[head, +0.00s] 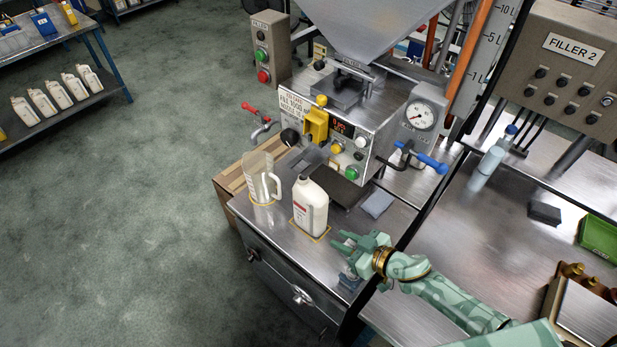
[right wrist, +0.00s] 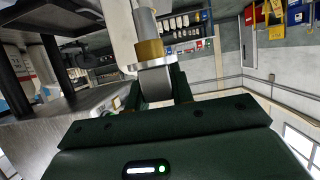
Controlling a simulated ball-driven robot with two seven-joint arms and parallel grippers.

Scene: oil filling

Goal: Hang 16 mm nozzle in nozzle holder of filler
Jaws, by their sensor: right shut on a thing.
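My right gripper (head: 358,250) is over the right front part of the filler's steel top in the head view. In the right wrist view its fingers (right wrist: 160,88) are shut on the nozzle (right wrist: 147,25), a grey metal tube with a brass collar and a pale flange. In the head view my fingers mostly hide the nozzle. The filler (head: 376,128) stands behind, with buttons, a display and a gauge on its body. I cannot make out the nozzle holder clearly. My left gripper is not in view.
A white bottle (head: 311,208) stands on the filler's steel top just left of my right gripper. A clear jug (head: 262,180) stands left of it. A grey cloth (head: 377,203) lies behind my gripper. A blue-handled valve (head: 428,163) sticks out at the right.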

